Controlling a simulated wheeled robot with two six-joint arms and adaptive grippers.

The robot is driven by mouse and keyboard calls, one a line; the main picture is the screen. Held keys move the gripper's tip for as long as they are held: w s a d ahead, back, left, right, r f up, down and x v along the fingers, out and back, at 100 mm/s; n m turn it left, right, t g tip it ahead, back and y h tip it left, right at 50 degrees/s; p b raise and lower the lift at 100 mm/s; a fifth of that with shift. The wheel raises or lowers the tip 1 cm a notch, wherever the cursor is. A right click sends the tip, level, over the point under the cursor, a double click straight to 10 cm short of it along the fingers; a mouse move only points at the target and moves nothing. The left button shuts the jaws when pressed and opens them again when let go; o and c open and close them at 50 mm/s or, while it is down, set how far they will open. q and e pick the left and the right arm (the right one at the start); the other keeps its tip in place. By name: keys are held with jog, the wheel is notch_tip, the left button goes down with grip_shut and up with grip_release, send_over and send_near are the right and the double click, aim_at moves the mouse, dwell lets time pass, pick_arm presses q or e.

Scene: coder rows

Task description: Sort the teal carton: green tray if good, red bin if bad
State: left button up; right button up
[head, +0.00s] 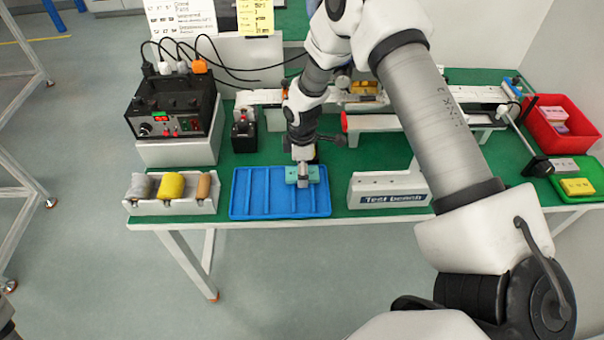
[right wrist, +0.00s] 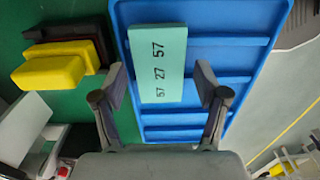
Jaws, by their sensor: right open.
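The teal carton (head: 312,172) lies in the blue tray (head: 255,208) at the front of the table. In the right wrist view the teal carton (right wrist: 158,62) shows a flat face with the printed numbers 57, 27 and 57. My right gripper (head: 303,180) is over the carton, hiding part of it in the head view. Its fingers are open, one on each side of the carton's near end, with gaps visible. The green tray (head: 574,198) is at the far right, and the red bin (head: 548,134) stands behind it.
The green tray holds a yellow carton (head: 577,187) and a pink one (head: 563,166); pinkish cartons lie in the red bin. A black power supply (head: 172,110) and a rack of rolls (head: 172,188) are left.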

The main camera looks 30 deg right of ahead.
jog(key=c, duration=0.7)
jog(key=shift+r+p, duration=1.95)
jog(key=shift+r, duration=0.6)
jog(key=shift+c, duration=0.2)
jog(key=shift+r, duration=0.1)
